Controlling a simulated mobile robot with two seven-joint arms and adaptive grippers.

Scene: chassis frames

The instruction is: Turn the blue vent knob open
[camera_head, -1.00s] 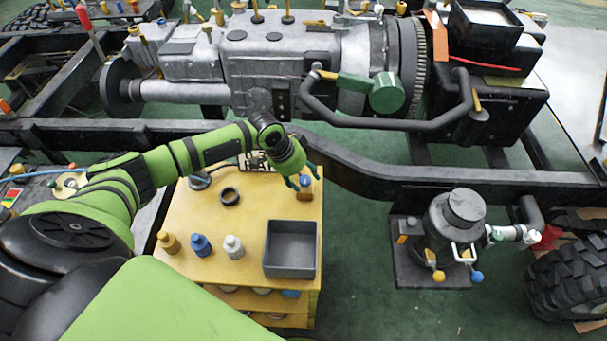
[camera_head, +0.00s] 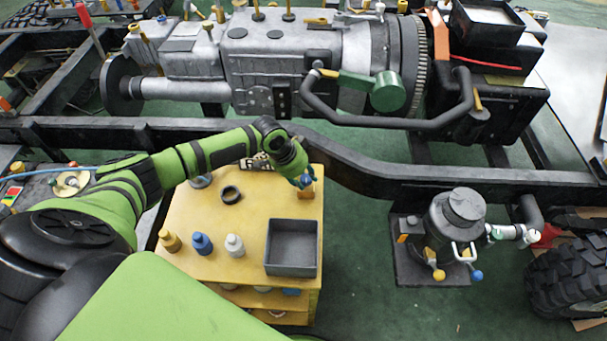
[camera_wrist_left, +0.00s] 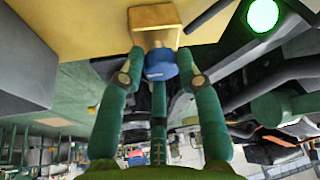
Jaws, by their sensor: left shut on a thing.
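A blue knob (camera_wrist_left: 161,65) shows in the left wrist view, fixed to a tan block (camera_wrist_left: 155,26). In the head view the blue knob (camera_head: 306,181) and its block (camera_head: 306,193) are at the far right corner of the yellow cart top. My left gripper (camera_head: 303,180) is shut on this knob, and its fingers partly hide it in the head view. In the wrist view the fingers of my left gripper (camera_wrist_left: 160,78) stand around the knob. Another blue knob (camera_head: 476,275) sits low on the dark canister (camera_head: 457,225) at the right. My right gripper is not in view.
The yellow cart (camera_head: 185,220) carries a grey tray (camera_head: 292,272), a black ring (camera_head: 230,194) and several small bottles (camera_head: 202,243). The dark chassis rail (camera_head: 370,182) runs just behind the gripper. Green floor between cart and canister is clear.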

